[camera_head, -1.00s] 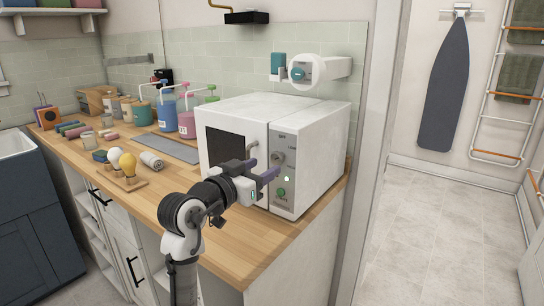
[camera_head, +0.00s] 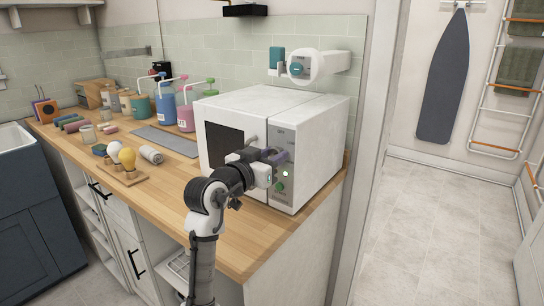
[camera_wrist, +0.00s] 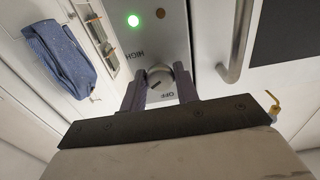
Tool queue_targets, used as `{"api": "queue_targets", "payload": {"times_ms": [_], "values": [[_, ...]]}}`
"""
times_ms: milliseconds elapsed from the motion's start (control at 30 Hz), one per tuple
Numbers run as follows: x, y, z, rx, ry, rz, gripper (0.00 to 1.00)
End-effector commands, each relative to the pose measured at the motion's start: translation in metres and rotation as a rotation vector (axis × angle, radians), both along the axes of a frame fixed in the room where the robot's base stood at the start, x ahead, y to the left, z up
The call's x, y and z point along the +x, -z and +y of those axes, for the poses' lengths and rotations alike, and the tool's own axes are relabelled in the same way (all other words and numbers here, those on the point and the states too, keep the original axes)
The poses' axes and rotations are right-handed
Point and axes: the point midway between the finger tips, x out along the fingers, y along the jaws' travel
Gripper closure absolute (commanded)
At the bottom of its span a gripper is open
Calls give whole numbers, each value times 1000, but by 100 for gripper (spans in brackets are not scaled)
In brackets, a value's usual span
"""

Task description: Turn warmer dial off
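The warmer (camera_head: 318,150) is a white box on the counter with a dark window and a grey control panel. Its dial (camera_wrist: 159,75) is a round grey knob between the words HIGH and OFF in the wrist view; its exact setting is hard to read. A green light (camera_wrist: 133,20) glows on the panel and also shows in the head view (camera_head: 285,174). My gripper (camera_wrist: 160,82) is open, with one purple-grey finger on each side of the dial; contact is not clear. In the head view my gripper (camera_head: 274,156) hides the dial.
A door handle (camera_wrist: 238,45) stands out close beside the dial. A green knob (camera_head: 280,187) sits low on the panel. The counter's front edge is clear.

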Motion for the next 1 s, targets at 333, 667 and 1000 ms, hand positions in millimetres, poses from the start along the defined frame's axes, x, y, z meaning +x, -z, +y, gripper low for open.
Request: {"api": "queue_targets", "payload": {"times_ms": [333, 667, 1000], "values": [[0, -1, 0, -33, 1, 24, 92], [-1, -3, -1, -206, 3, 152, 92], [-1, -3, -2, -465, 3, 343, 92]]}}
